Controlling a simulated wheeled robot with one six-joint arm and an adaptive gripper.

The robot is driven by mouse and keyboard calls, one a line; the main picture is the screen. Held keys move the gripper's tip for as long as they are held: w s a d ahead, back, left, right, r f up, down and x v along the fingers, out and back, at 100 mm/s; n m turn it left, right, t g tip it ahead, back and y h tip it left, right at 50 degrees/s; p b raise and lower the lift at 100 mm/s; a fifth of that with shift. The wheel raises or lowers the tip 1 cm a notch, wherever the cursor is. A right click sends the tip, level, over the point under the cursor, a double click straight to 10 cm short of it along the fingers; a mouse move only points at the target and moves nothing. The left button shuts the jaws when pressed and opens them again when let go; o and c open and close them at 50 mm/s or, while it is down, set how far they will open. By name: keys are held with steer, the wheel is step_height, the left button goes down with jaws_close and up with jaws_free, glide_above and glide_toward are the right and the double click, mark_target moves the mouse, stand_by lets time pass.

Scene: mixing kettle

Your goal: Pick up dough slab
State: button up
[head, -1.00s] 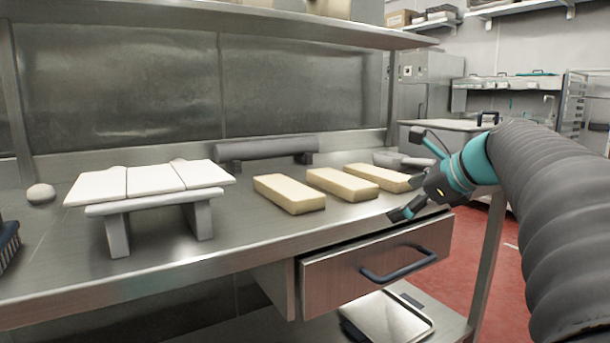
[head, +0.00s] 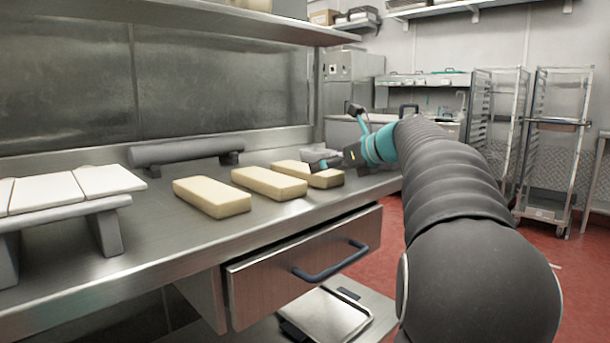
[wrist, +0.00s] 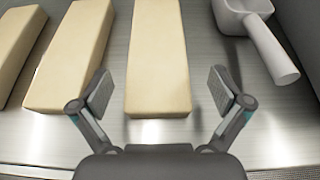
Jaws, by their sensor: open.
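Three pale yellow dough slabs lie side by side on the steel counter: a left slab (head: 212,197), a middle slab (head: 269,183) and a right slab (head: 300,170). My gripper (head: 336,138) is at the right slab's near end in the head view, partly hiding it. In the wrist view my open gripper (wrist: 160,92) has one finger on each side of the right slab (wrist: 158,55), with bare counter showing between finger and slab. The middle slab (wrist: 72,57) lies close outside the left finger. I cannot tell the gripper's exact height.
A grey scoop (wrist: 265,38) lies right of the right slab. A grey roller (head: 185,151) stands behind the slabs. A stand with white tiles (head: 78,186) is at the left. Below the counter is a drawer with a dark handle (head: 330,262).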

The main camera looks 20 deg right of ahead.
mark_target(301, 172)
steer(key=shift+x, duration=2.7)
steer(key=shift+s+a+r, duration=0.1)
steer(key=shift+a+r, duration=0.05)
steer(key=shift+r, duration=0.05)
steer(key=c, duration=1.6)
steer(key=shift+r, duration=0.2)
